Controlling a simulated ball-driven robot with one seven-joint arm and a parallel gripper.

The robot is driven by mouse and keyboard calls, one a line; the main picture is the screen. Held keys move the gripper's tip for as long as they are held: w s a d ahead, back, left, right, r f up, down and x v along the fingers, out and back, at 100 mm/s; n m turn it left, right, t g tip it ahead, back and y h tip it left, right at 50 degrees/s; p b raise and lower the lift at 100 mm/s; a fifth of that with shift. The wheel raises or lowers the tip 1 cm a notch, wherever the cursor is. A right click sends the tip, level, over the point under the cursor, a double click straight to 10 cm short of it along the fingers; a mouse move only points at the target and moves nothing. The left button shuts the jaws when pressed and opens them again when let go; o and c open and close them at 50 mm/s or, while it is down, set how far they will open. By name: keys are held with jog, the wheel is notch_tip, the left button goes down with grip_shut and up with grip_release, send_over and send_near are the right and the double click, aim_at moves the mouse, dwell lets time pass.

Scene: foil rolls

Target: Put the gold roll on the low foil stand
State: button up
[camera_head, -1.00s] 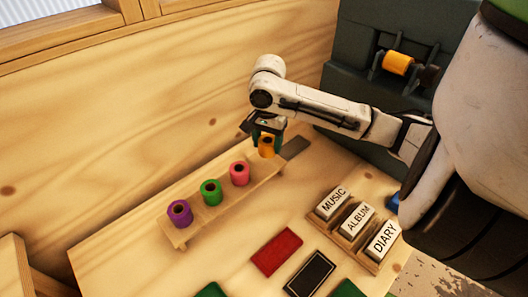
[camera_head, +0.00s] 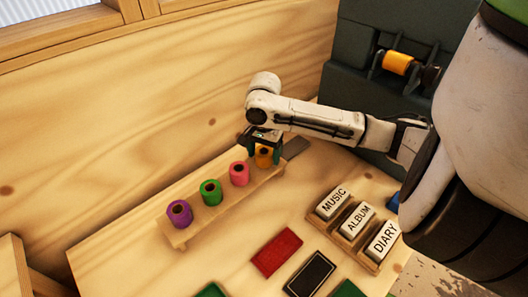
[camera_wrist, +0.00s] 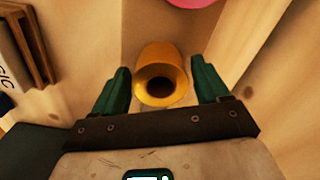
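The gold roll (camera_head: 263,157) stands upright at the right end of the low wooden foil stand (camera_head: 224,208), in line with the other rolls. In the wrist view the gold roll (camera_wrist: 162,62) shows its dark hollow core between my fingers. My gripper (camera_head: 262,143) is above and around the roll. In the wrist view my gripper's (camera_wrist: 161,84) two green fingers are apart, with a gap on each side of the roll. The roll's base is partly hidden.
Pink (camera_head: 239,174), green (camera_head: 210,192) and purple (camera_head: 179,213) rolls stand on the same stand. A rack of labelled blocks (camera_head: 358,222) and a red pad (camera_head: 276,252) lie to the right. A dark machine (camera_head: 362,90) with another orange-gold roll (camera_head: 397,62) stands behind my arm.

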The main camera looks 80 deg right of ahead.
aim_at(264, 151)
jog(key=shift+o, duration=0.5)
notch_tip(264, 151, up, 12)
jog(key=p, duration=0.1)
jog(key=shift+r, duration=0.15)
